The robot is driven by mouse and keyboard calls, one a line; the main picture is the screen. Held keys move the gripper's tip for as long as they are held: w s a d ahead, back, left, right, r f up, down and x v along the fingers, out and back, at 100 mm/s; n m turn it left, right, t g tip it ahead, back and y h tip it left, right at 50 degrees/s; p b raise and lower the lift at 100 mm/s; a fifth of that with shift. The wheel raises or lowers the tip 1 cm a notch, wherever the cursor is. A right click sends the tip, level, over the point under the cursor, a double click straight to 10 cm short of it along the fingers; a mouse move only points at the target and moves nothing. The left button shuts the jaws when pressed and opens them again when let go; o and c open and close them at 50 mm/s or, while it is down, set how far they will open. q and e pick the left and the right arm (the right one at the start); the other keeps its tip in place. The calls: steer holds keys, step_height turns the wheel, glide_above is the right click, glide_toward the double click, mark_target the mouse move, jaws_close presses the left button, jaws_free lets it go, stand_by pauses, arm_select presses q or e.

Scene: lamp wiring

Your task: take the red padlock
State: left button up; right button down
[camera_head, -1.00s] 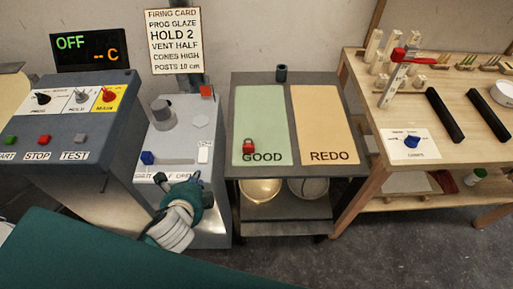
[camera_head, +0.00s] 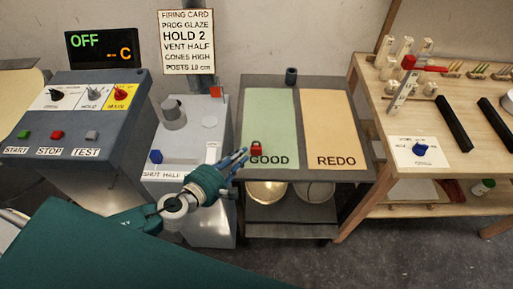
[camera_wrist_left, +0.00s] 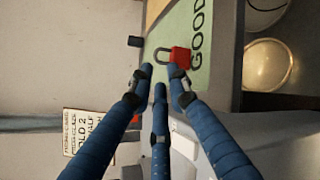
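My left gripper (camera_head: 243,157) reaches in from the left, just left of and in front of the padlock. In the left wrist view its blue fingers (camera_wrist_left: 160,80) are spread and point toward the padlock, with nothing between them. The padlock lies just beyond the fingertips, apart as far as I can tell. My right gripper is not in view.
The grey cart (camera_head: 298,85) also holds the tan REDO mat (camera_head: 328,115) and a small dark cylinder (camera_head: 291,75) at its back edge. The grey unit with a switch (camera_head: 212,152) stands left of the cart. A wooden bench (camera_head: 415,110) is at right.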

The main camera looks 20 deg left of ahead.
mark_target(253, 143)
arm_select(q)
steer(key=shift+p+x, duration=0.55)
steer(key=shift+x, duration=2.65)
steer(key=shift+s+r, duration=0.1)
steer(key=shift+r, duration=0.1)
jaws_close()
